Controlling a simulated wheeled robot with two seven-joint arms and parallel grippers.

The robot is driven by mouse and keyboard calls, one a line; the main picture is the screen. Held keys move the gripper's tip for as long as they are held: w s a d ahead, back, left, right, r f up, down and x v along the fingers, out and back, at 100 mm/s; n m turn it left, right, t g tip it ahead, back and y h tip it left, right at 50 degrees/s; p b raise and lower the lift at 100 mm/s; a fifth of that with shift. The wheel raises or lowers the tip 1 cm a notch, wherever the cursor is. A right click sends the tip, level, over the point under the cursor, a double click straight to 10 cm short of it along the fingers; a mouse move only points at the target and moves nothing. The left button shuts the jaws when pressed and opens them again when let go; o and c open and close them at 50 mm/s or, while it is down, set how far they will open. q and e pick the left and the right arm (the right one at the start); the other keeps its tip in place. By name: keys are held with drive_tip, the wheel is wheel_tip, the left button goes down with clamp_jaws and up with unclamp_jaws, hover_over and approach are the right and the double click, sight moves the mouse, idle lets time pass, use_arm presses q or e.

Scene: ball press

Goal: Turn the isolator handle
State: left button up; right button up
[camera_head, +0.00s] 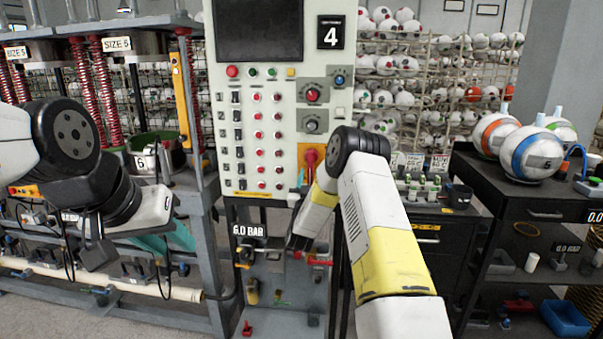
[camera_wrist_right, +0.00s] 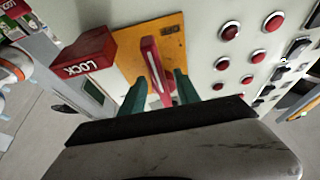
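The isolator handle is a red lever (camera_wrist_right: 152,62) on a yellow-orange plate (camera_wrist_right: 174,38) on the control panel. In the head view the handle (camera_head: 311,157) shows at the panel's lower right, partly covered by my right arm. In the right wrist view my right gripper (camera_wrist_right: 160,78) has its two teal fingers apart, one on each side of the handle. The handle looks nearer the right-hand finger; I cannot tell if they touch. My left gripper (camera_head: 167,240) hangs at the left before the press frame, away from the panel, with teal fingers partly hidden.
A red LOCK block (camera_wrist_right: 86,52) stands beside the plate, close to the left-hand finger. Red buttons (camera_wrist_right: 250,56) and switches cover the panel. A press with red springs (camera_head: 92,90) stands at left. A black cart with balls (camera_head: 530,152) stands at right.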

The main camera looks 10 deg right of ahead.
drive_tip(key=shift+v, duration=2.55)
